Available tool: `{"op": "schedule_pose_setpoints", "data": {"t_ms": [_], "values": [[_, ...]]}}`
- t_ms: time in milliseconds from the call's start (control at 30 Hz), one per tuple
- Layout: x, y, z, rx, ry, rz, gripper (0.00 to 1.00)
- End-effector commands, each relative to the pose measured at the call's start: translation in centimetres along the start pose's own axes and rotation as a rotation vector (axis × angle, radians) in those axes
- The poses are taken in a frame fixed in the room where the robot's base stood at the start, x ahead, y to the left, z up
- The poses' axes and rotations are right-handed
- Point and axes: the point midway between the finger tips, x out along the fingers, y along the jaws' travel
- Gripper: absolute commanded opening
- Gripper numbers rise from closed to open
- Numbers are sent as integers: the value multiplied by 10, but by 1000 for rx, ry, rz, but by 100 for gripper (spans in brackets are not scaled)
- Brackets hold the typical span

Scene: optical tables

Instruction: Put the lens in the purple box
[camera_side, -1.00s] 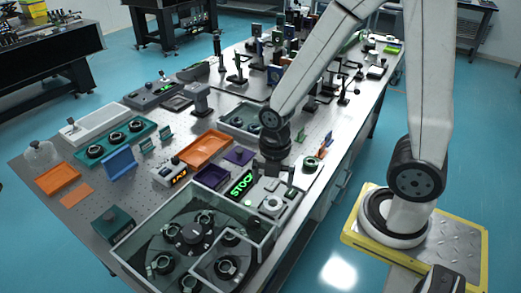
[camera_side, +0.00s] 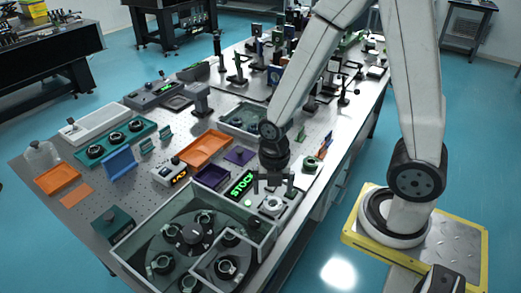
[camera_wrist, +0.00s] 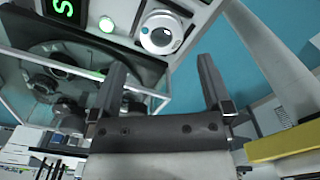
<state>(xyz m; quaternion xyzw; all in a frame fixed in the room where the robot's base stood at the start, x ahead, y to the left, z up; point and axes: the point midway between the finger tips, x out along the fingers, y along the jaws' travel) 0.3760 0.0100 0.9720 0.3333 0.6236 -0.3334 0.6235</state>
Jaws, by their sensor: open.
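A round white piece with a glassy centre, apparently the lens in its seat (camera_side: 272,204), sits on the pale unit beside the green STOCK display. It also shows in the wrist view (camera_wrist: 161,30), ahead of the fingertips. My gripper (camera_side: 272,188) is open and empty, just above this unit, with its fingers spread to either side. In the wrist view my gripper (camera_wrist: 163,62) shows both fingers apart with nothing between them. The purple box (camera_side: 211,177) stands open on the table left of the STOCK display. Its inside is dark, and I see nothing in it.
A clear-walled bin (camera_side: 150,238) with a dark carousel stands in front, close to the gripper's left. A flat purple piece (camera_side: 240,156) and an orange tray (camera_side: 206,149) lie behind the purple box. A green-ringed part (camera_side: 311,163) stands to the right.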

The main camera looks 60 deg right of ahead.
Motion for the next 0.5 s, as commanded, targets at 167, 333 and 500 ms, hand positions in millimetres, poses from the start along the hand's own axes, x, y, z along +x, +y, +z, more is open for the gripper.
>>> {"op": "schedule_pose_setpoints", "data": {"t_ms": [167,333,500], "values": [[2,0,0,0,0,0,100],[4,0,0,0,1,-1,100],[14,-1,-1,0,2,-3,100]]}}
